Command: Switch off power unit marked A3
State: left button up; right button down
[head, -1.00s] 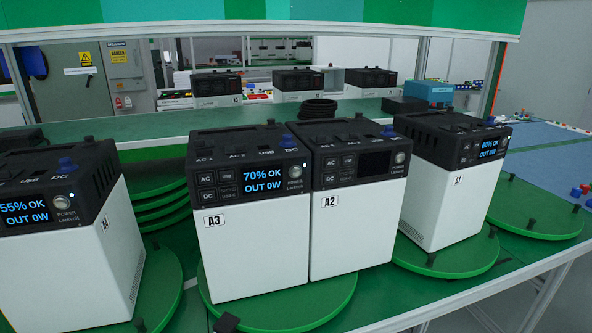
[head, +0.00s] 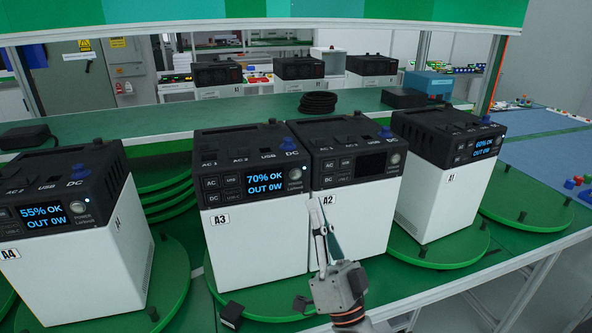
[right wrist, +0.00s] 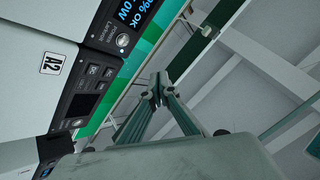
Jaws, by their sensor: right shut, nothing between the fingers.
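The power unit A3 (head: 256,245) is a white box with a black top, standing on a green turntable. Its screen (head: 263,184) is lit and reads 70% OK, OUT 0W. Its round silver power button (head: 295,174) is right of the screen, with a small light beside it. My right gripper (head: 323,203) is shut and empty, pointing up in front of unit A2, lower and to the right of A3's button. In the right wrist view the shut fingertips (right wrist: 157,90) are apart from the units; a lit panel with a power button (right wrist: 122,40) shows beyond. My left gripper is not seen.
Unit A2 (head: 350,235) stands close against A3's right side, its screen dark. Unit A4 (head: 75,270) at left and unit A1 (head: 435,195) at right have lit screens. A black coiled cable (head: 318,103) lies on the green shelf behind.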

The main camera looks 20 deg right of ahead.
aim_at(296, 174)
jog(key=shift+r, duration=0.1)
jog(key=shift+w, duration=0.1)
jog(key=w+b, duration=0.2)
jog(key=w, duration=0.6)
jog(key=shift+w+a, duration=0.15)
jog(key=shift+w, duration=0.15)
dwell(0.5)
dwell(0.8)
jog(key=shift+w, duration=0.15)
